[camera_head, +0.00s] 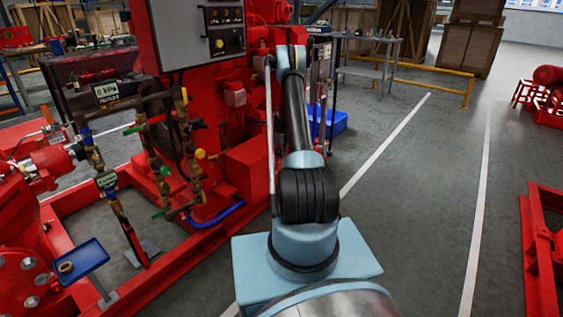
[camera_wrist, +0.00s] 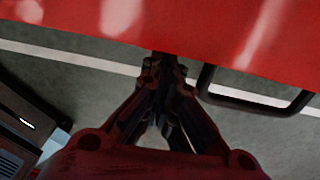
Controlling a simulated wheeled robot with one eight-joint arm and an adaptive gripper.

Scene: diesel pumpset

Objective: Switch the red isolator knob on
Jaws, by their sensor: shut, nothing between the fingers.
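The grey control cabinet (camera_head: 180,36) stands on the red pumpset at the top of the head view. Its dark front panel (camera_head: 226,30) carries a small yellow fitting (camera_head: 220,43) and other small controls. I cannot make out for sure which of them is the red isolator knob. My gripper (camera_wrist: 164,62) shows in the wrist view, its fingers shut together and empty. Their tips are close to a large red surface (camera_wrist: 220,35); I cannot tell whether they touch it. In the head view the gripper is hidden beyond my arm. The knob does not show in the wrist view.
A red engine block (camera_head: 225,100) and pipes with coloured valve handles (camera_head: 165,171) fill the left. A blue tray (camera_head: 82,258) is at lower left. A blue bin (camera_head: 330,122) and a workbench (camera_head: 375,50) stand behind my arm.

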